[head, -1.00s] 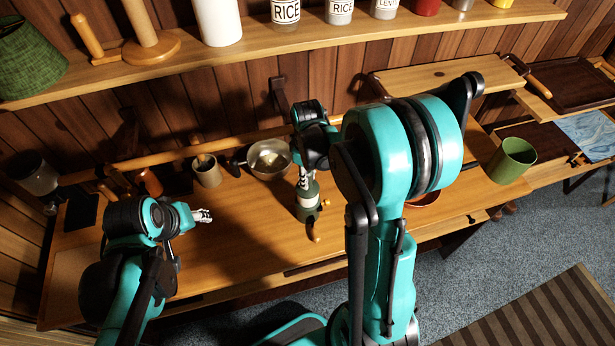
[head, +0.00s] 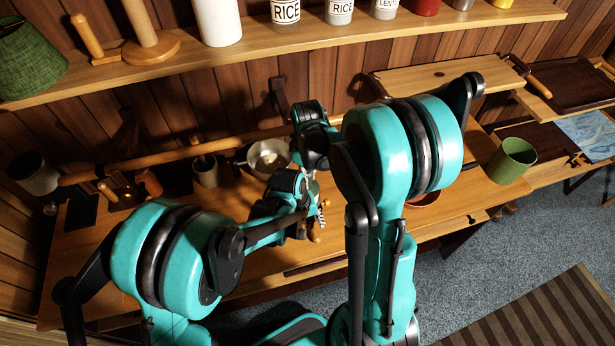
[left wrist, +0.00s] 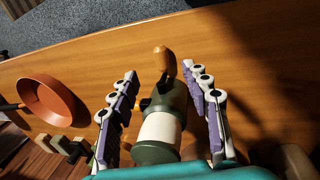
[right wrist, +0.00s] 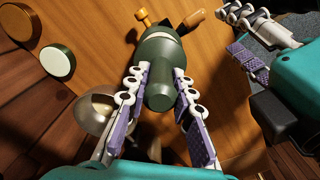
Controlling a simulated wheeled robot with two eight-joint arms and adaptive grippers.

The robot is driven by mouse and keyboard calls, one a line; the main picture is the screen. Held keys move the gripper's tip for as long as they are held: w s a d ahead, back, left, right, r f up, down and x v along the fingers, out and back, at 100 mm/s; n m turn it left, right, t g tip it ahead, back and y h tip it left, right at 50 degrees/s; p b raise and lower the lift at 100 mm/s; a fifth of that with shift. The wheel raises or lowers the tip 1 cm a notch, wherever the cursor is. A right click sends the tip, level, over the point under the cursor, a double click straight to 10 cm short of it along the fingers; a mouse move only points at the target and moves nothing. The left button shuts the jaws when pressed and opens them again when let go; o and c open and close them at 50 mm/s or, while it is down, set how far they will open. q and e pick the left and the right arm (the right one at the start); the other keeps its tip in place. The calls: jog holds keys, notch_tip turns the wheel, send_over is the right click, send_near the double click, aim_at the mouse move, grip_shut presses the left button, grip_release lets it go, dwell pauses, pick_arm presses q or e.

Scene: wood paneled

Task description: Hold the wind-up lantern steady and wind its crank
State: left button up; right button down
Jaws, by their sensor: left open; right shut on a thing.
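The wind-up lantern is dark green with a cream band. In the left wrist view the lantern (left wrist: 160,130) stands between my left fingers, with the crank's wooden knob (left wrist: 161,57) beyond it. In the right wrist view my right gripper (right wrist: 163,78) is shut on the upper part of the lantern (right wrist: 160,48); the crank knob (right wrist: 192,18) sticks out past it. My left gripper (left wrist: 161,75) is open; the right wrist view shows its fingers (right wrist: 246,40) beside the lantern, apart from it. In the head view my left gripper mostly hides the lantern; a wooden knob (head: 316,234) shows.
A metal bowl (head: 268,153) and a mug (head: 205,172) stand behind the lantern on the table. An orange bowl (head: 424,200) and a green cup (head: 512,160) stand to the right. A shelf (head: 290,45) with canisters runs above. The table's front edge lies close to the lantern.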

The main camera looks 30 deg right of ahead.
aim_at(316, 239)
pick_arm(q)
jog(key=x, duration=1.2)
jog(key=shift+a, duration=0.1)
grip_shut()
